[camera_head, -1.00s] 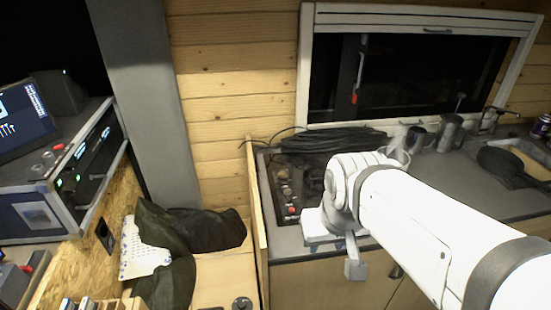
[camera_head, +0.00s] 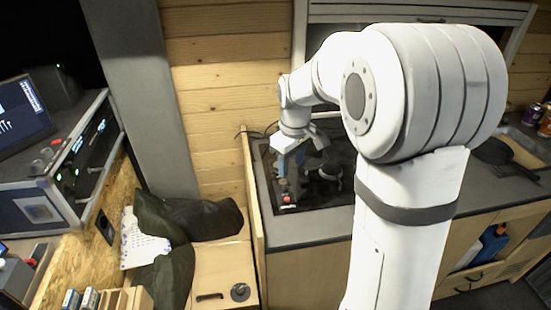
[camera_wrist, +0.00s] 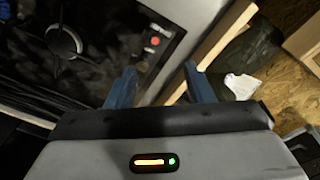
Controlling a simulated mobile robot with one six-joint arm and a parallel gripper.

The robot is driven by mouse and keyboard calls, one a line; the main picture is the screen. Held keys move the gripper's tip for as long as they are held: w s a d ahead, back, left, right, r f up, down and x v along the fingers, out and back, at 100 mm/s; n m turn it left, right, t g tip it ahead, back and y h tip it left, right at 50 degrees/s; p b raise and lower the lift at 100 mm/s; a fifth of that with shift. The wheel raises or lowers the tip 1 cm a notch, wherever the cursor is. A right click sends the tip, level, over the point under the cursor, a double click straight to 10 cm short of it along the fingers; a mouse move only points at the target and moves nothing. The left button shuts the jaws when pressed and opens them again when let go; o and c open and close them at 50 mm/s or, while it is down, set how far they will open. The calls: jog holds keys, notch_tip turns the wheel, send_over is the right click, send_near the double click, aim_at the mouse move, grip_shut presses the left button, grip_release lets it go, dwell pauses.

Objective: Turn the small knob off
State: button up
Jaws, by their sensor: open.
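The dark cooktop (camera_head: 325,188) is set in the grey counter against the wall, and its control strip lies along its left edge. A small red control (camera_head: 288,198) shows at the front of that strip; it also shows in the wrist view (camera_wrist: 155,41), just beyond my fingers. I cannot tell which control is the small knob, and other controls are dark or hidden behind my gripper. My gripper (camera_head: 289,168) points down over the strip, with blue fingers apart and nothing between them. In the wrist view my gripper (camera_wrist: 161,85) is open, apart from the red control.
A wooden panel (camera_head: 255,220) edges the counter on the left, close to my gripper. A burner grate (camera_wrist: 64,41) lies on the cooktop. Dark cloth (camera_head: 205,218) lies on the lower wooden surface to the left. The window stands behind.

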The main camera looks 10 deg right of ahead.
aim_at(283, 181)
jog(key=w+f+n, duration=0.1)
jog(key=w+f, duration=0.1)
jog(key=w, duration=0.1)
jog(key=w+f+n, duration=0.1)
jog(key=w+f, duration=0.1)
jog(key=w, duration=0.1)
jog(key=w+f+n+g+p, duration=0.1)
jog(key=w+f, duration=0.2)
jog(key=shift+a, duration=0.1)
jog(key=shift+w+f, duration=0.25)
jog(key=shift+f, duration=0.4)
notch_tip(283, 181, down, 7)
jog(key=shift+f+p, duration=0.1)
jog(key=shift+p, duration=0.8)
jog(key=c, duration=0.9)
jog(key=shift+c, duration=0.4)
